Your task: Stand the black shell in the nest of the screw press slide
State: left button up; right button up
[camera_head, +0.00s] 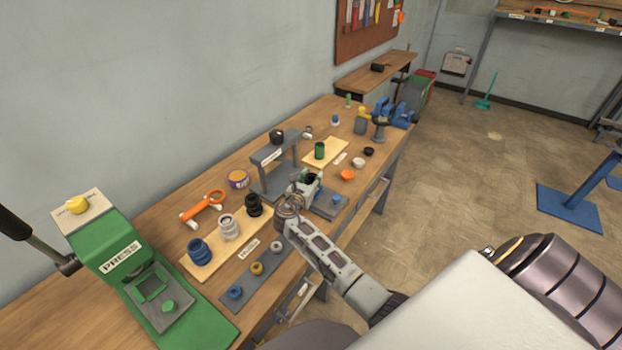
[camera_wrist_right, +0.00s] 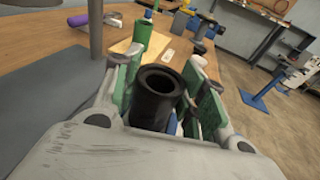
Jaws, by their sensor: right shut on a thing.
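My right gripper (camera_head: 306,187) is shut on the black shell (camera_wrist_right: 157,98), a hollow black cylinder with its open end up. In the right wrist view the shell stands between the green finger pads of the right gripper (camera_wrist_right: 166,92). In the head view only the dark top of the shell (camera_head: 313,177) shows. The grey screw press (camera_head: 271,157), with a black knob on top, stands just left of the gripper. Its grey slide (camera_head: 326,209) runs out to the right, partly behind the gripper. The nest is hidden, and I cannot tell whether the shell touches it. My left gripper is not in view.
A wooden board (camera_head: 200,268) holds blue, white and black parts left of my arm. A grey strip (camera_head: 262,282) with several rings lies in front. A green press (camera_head: 137,262) stands at the left. A green cylinder (camera_head: 320,150) and small caps lie beyond the gripper.

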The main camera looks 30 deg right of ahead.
jog(key=shift+f, duration=0.15)
jog(key=o, duration=1.3)
jog(key=shift+s+a, duration=0.1)
jog(key=shift+v, duration=5.85)
jog(key=shift+a, duration=0.1)
